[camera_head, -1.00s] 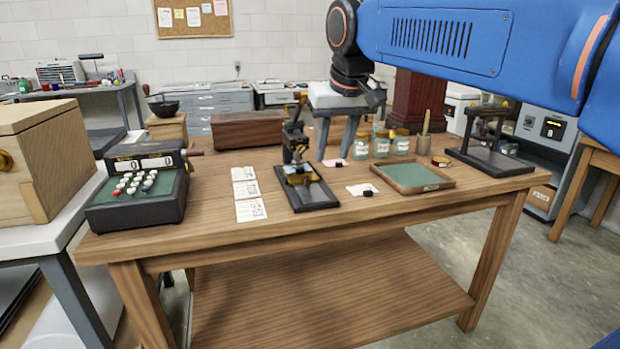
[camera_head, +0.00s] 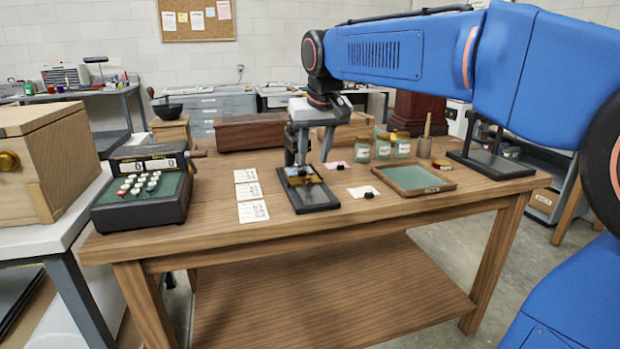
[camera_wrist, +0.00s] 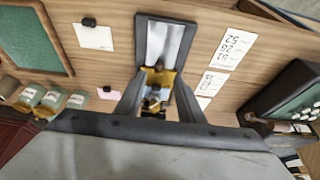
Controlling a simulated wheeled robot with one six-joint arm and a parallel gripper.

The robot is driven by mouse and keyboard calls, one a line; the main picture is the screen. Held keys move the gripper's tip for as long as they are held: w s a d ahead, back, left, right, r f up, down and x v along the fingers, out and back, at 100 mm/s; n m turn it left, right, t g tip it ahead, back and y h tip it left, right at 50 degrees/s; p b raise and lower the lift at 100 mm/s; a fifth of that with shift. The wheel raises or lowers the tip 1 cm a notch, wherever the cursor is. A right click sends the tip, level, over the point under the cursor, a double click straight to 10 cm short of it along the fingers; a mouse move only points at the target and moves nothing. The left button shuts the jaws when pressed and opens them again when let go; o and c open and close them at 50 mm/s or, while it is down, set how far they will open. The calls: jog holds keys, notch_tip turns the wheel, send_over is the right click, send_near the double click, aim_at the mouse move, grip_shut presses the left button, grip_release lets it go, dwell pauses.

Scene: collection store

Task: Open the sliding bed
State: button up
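A small black press-like device stands on the wooden table, with a dark flat base (camera_head: 318,203), a grey plate and a brass-coloured part (camera_head: 300,174). I cannot tell for sure which part is the sliding bed; the grey plate (camera_wrist: 165,42) lies in the black frame in the wrist view. My gripper (camera_head: 308,155) is over the back of the device and hides its upright. In the wrist view my gripper (camera_wrist: 160,100) is open, its two fingers on either side of the brass part (camera_wrist: 160,76), with no clear contact.
White cards (camera_head: 252,211) and a black keyed machine (camera_head: 142,200) stand left of the device. A green-lined tray (camera_head: 412,178), jars (camera_head: 382,148) and a black stand (camera_head: 490,165) are to the right. The table's front strip (camera_head: 330,228) is clear.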

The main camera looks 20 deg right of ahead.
aim_at(309, 182)
jog(key=x, duration=0.8)
jog(key=shift+w+f, duration=0.15)
jog(key=shift+f, duration=0.1)
grip_shut()
